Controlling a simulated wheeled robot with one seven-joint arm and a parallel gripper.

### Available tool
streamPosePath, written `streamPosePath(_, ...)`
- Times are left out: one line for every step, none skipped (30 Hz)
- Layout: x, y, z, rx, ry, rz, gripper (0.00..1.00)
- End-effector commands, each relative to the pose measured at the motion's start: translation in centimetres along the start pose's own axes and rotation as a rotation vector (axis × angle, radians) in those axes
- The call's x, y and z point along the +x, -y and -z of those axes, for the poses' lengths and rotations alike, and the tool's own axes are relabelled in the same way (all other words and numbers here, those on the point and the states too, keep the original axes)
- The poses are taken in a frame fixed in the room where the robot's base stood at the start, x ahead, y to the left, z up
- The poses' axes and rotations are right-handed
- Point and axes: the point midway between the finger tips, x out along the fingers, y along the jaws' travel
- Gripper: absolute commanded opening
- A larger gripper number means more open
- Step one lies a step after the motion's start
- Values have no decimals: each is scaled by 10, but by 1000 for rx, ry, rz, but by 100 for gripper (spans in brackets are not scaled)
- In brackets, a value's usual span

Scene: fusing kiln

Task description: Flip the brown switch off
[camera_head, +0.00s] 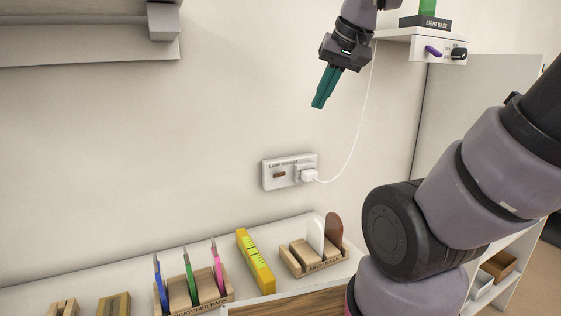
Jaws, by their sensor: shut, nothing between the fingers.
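The brown switch (279,175) is a small brown rocker on the left part of a white wall plate (268,184) labelled as a lamp socket. Its rocker position is too small to tell. A white plug (308,175) with a cord sits in the right part of the same plate. My gripper (318,105) is above and a little right of the plate, apart from it, with its teal fingers shut and pointing down. Nothing is between the fingers.
A white shelf box (422,46) with a purple and a black control holds the light base (425,24). The white cord (360,125) hangs beside my gripper. Below are a tool rack (195,305), a yellow level (255,262) and another rack (312,267). The wall left of the plate is clear.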

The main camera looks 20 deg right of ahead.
Motion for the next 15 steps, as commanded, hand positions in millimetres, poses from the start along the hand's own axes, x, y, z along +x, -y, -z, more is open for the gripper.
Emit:
streamPosePath(8, 5, 11, -32, 42, -13, 0)
streamPosePath(12, 8, 17, -54, 64, -21, 0)
streamPosePath(19, 12, 25, -84, 95, -33, 0)
streamPosePath(24, 15, 31, -107, 118, -42, 0)
streamPosePath(30, 18, 37, -130, 142, -50, 0)
streamPosePath(38, 22, 44, -160, 172, -62, 0)
streamPosePath(44, 25, 50, -183, 195, -71, 0)
streamPosePath(50, 28, 55, -207, 217, -80, 0)
streamPosePath(60, 32, 62, -237, 247, -92, 0)
streamPosePath(67, 35, 66, -259, 269, -101, 0)
streamPosePath(74, 38, 71, -281, 291, -110, 0)
streamPosePath(84, 42, 76, -308, 316, -121, 0)
streamPosePath(91, 45, 80, -328, 336, -129, 0)
streamPosePath(98, 47, 83, -347, 354, -137, 0)
streamPosePath(106, 50, 87, -369, 375, -147, 0)
